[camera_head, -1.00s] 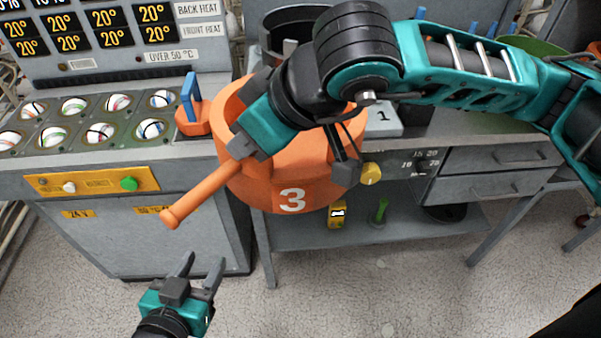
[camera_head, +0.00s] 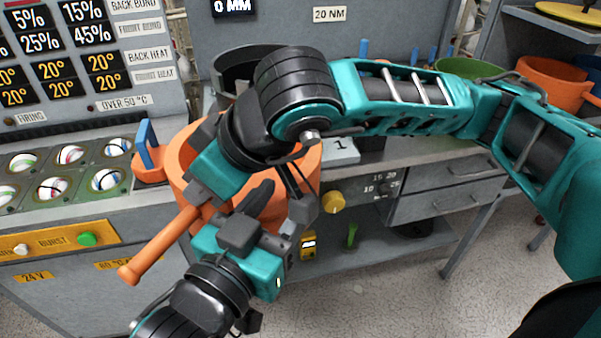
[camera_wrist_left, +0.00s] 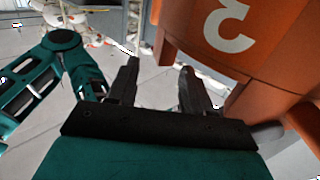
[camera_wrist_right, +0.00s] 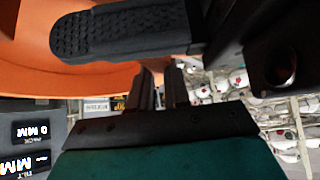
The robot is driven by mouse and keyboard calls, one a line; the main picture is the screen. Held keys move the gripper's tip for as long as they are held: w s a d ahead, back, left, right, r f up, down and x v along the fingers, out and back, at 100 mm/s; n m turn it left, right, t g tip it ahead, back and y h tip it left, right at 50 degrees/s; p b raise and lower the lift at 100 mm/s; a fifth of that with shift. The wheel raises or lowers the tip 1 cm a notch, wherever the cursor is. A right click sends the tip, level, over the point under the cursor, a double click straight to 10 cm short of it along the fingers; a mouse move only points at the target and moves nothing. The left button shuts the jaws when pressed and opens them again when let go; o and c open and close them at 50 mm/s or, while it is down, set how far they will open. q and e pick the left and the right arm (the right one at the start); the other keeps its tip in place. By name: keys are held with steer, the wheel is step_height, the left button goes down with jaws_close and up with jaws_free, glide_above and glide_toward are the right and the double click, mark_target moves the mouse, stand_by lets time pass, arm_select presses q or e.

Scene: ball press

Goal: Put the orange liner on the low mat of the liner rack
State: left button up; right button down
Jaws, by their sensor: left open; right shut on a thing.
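The orange liner (camera_head: 308,168) is a large bucket-like pot with a long rod handle (camera_head: 155,250) toward the lower left. My right gripper (camera_head: 200,194) is shut on the liner near the handle's root, and the liner hangs in front of the bench. The right wrist view shows its orange inside (camera_wrist_right: 90,75). My left gripper (camera_head: 262,195) is open and empty, close in front of the liner. The left wrist view shows its spread fingers (camera_wrist_left: 157,75) below the liner's number 3 (camera_wrist_left: 230,27). I cannot make out the low mat.
A console with ball wells (camera_head: 55,187) and a burst panel (camera_head: 60,240) stands left. The grey bench (camera_head: 440,155) has drawers and a lower shelf. A black pot (camera_head: 235,62) stands behind the liner. Another orange pot (camera_head: 550,78) and a grey shelf (camera_head: 535,18) are at the upper right.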

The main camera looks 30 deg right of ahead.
mark_target(310, 164)
arm_select(q)
steer(key=x, duration=0.8)
steer(key=shift+w+d, duration=0.15)
steer(key=shift+d, duration=0.1)
arm_select(e)
steer(key=shift+r, duration=0.1)
arm_select(q)
steer(key=shift+c, duration=0.3)
steer(key=c, duration=0.7)
jaws_close()
arm_select(e)
steer(key=shift+w, duration=0.1)
arm_select(q)
steer(key=shift+d, duration=0.1)
steer(key=shift+r, duration=0.1)
arm_select(e)
steer(key=c, duration=1.5)
jaws_free()
steer(key=o, duration=0.5)
